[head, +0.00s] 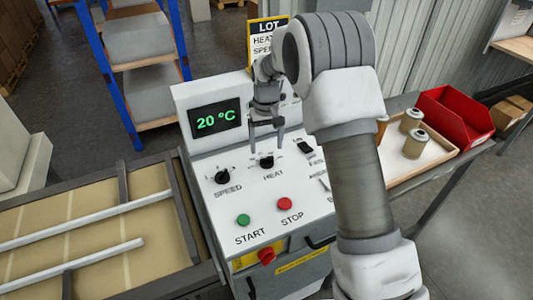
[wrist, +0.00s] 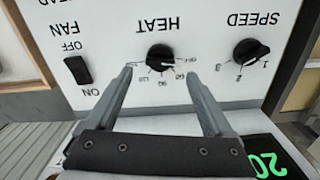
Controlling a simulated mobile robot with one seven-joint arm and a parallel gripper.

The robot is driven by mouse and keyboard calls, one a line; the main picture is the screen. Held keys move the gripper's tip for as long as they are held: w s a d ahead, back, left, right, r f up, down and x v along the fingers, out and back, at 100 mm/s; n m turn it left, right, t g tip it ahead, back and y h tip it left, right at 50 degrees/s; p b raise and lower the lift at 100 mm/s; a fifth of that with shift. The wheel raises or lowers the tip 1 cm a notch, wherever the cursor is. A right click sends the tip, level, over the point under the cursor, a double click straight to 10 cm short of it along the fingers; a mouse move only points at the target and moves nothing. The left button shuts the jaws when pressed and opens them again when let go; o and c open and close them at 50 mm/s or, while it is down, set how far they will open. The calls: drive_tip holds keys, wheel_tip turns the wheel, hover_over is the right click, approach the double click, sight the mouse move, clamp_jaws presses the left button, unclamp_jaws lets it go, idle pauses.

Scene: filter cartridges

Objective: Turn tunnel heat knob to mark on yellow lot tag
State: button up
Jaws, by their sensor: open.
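The black heat knob (head: 266,161) sits on the white sloped control panel, above the word HEAT. In the wrist view the heat knob (wrist: 160,57) shows upside down with its dial marks around it; its exact setting is hard to read. The yellow-edged lot tag (head: 257,45) stands behind the panel, showing LOT, HEAT and the start of SPEED; my arm hides its right part and the values. My gripper (head: 267,148) is open and empty over the heat knob. In the wrist view my gripper's fingers (wrist: 159,73) lie on either side of the knob, apart from it.
A display (head: 217,120) reads 20 °C. The speed knob (head: 222,177) is left of the heat knob and the fan switch (head: 305,147) right. Green start (head: 243,220) and red stop (head: 285,204) buttons are below. A wooden tray (head: 430,150) with filter cartridges is at right.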

sight(267, 160)
drive_tip(key=shift+f, duration=2.25)
drive_tip(key=shift+c, duration=0.2)
drive_tip(key=c, duration=1.3)
